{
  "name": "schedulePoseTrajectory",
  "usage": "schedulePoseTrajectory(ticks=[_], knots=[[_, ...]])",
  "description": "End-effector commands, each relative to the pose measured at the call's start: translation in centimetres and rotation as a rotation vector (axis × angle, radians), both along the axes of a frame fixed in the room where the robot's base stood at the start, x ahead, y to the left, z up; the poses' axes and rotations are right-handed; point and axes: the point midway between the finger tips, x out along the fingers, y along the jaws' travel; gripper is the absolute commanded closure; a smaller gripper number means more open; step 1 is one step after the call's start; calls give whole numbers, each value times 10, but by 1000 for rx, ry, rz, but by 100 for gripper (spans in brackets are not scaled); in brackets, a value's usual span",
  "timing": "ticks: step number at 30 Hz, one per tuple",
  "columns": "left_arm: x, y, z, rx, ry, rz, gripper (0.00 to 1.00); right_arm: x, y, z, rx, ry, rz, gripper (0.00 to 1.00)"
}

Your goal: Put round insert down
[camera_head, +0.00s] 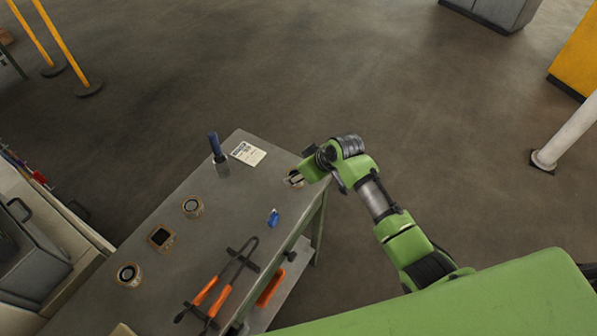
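My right gripper (300,179) is at the far right edge of the grey workbench (195,255), its fingers at a small tan round insert (291,175). It appears shut on this insert, and part of the insert is hidden by the fingers. I cannot tell whether the insert touches the bench top or is just above it. Two other round inserts, one in the middle (192,207) and one nearer (128,273), stand on the bench with a square-holed insert (160,237) between them. My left gripper is not in view.
A blue-handled tool (216,152) stands upright near a white label card (247,153). A small blue object (273,217) and orange-handled tongs (224,279) lie on the right side. Bench space between the middle insert and the gripper is mostly clear.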

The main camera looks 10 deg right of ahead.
Motion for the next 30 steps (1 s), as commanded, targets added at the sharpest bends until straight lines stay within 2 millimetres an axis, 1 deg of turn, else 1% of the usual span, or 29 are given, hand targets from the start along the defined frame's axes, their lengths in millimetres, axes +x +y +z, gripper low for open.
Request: schedulePoseTrajectory(ticks=[10,11,12,13,23,26,30], knots=[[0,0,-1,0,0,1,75,1,1,-1,2,-4,1,100],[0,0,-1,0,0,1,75,-1,0,-4,0,1,1,55],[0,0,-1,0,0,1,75,-1,0,-4,0,1,1,45],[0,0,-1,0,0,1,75,-1,0,-4,0,1,1,41],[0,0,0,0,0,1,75,-1,0,-2,0,1,1,41],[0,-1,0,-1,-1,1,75,-1,-1,1,0,0,0,41],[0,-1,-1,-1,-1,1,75,-8,-5,13,0,-1,1,41]])
